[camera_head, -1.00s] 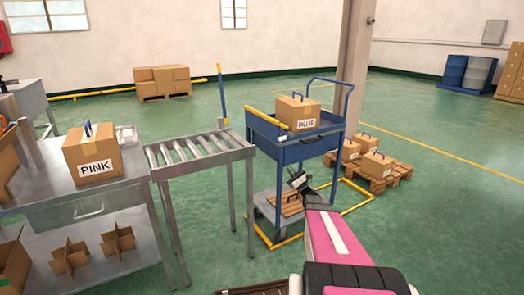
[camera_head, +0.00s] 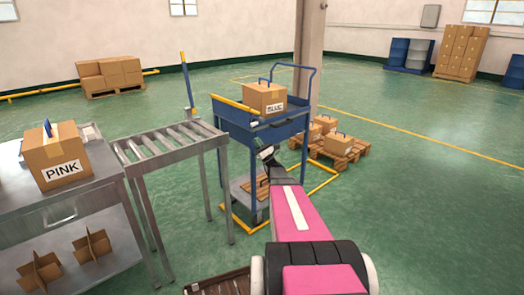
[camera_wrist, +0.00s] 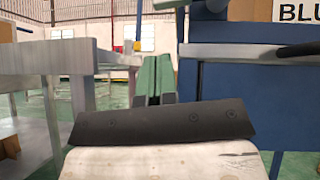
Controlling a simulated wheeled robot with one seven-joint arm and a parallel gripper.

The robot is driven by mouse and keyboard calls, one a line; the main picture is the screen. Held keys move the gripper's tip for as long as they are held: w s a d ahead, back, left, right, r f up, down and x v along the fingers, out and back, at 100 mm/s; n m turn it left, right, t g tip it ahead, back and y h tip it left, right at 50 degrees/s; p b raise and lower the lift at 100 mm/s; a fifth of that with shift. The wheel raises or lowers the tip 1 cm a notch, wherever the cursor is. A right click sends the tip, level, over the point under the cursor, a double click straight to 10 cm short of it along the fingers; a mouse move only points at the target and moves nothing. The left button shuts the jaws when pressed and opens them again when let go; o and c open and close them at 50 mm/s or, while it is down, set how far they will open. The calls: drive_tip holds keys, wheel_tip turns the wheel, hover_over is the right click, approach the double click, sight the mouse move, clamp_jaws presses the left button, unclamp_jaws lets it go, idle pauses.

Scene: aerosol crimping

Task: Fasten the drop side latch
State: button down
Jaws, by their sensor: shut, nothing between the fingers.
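The blue cart (camera_head: 236,131) stands right of the roller conveyor, with a yellow bar (camera_head: 234,106) along its tray's left upper edge. My gripper (camera_head: 265,153) is in front of the tray's near side, low against it. In the wrist view, its green fingers (camera_wrist: 157,78) are together and empty, left of the cart's blue panel (camera_wrist: 235,95). A dark rounded bar (camera_wrist: 299,48) sticks out before the panel at the right; I cannot tell whether it is the latch. The latch is not clearly distinguishable in the head view.
A carton marked BLUE (camera_head: 264,98) sits in the cart's tray. The roller conveyor (camera_head: 172,145) and a metal table with a PINK carton (camera_head: 57,156) stand at the left. A pallet with cartons (camera_head: 345,150) lies behind the cart. Open green floor is at the right.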

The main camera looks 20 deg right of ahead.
drive_tip(key=shift+w+a+r, duration=0.15)
drive_tip(key=shift+a+r, duration=0.05)
drive_tip(key=shift+r, duration=0.65)
drive_tip(key=shift+w+a+r, duration=0.1)
drive_tip(key=shift+a+r, duration=0.05)
drive_tip(key=shift+r, duration=0.7)
drive_tip(key=shift+w+a+r, duration=0.15)
drive_tip(key=shift+a+r, duration=0.05)
drive_tip(key=shift+r, duration=0.65)
drive_tip(key=shift+s+a+r, duration=0.1)
drive_tip(key=shift+a+r, duration=0.05)
drive_tip(key=shift+r, duration=0.4)
drive_tip(key=shift+a+r, duration=0.1)
drive_tip(key=shift+r, duration=0.45)
drive_tip(key=s+d+f, duration=0.2)
drive_tip(key=s+f, duration=0.4)
drive_tip(key=f, duration=0.5)
drive_tip(key=shift+s+d+f, duration=0.25)
drive_tip(key=shift+s+f, duration=0.1)
drive_tip(key=shift+f, duration=0.05)
